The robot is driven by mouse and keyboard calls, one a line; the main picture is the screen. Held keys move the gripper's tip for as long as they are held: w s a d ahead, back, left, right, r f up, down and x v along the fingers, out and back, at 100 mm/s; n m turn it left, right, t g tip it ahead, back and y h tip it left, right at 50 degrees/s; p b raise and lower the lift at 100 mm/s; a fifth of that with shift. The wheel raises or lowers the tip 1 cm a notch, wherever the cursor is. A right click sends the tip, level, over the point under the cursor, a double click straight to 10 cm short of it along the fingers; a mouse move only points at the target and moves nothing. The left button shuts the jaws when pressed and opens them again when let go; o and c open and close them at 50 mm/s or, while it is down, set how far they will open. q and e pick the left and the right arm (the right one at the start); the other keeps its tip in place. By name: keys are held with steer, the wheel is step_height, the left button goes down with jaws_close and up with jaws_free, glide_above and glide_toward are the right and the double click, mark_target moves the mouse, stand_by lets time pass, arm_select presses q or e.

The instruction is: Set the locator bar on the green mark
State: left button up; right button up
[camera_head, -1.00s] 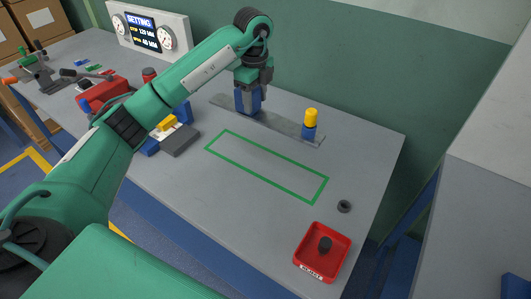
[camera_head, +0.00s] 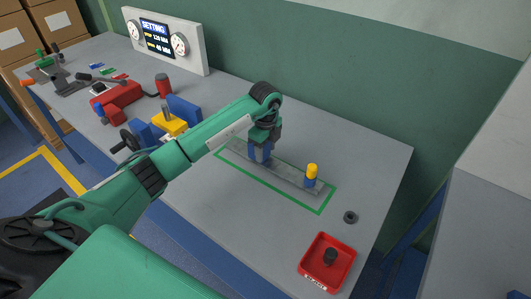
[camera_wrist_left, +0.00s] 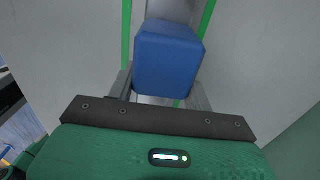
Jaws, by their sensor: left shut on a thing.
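My left gripper (camera_head: 260,152) is shut on the bar's blue block. In the left wrist view the blue block (camera_wrist_left: 168,58) sits between the fingers, with green lines on both sides of the bar. The bar's far left end is partly hidden by my arm. My right gripper is not in view.
A red tray (camera_head: 327,262) with a dark part in it stands at the front right, and a dark ring (camera_head: 350,217) lies near it. A red vise-like tool (camera_head: 118,97), blue and yellow blocks and a gauge panel (camera_head: 165,40) are at the left and back. The right of the bench is mostly clear.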

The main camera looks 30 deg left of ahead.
arm_select(q)
step_height(320, 180, down, 2)
steer(key=shift+f, duration=0.35)
steer(key=o, duration=1.2)
steer(key=shift+o, duration=1.3)
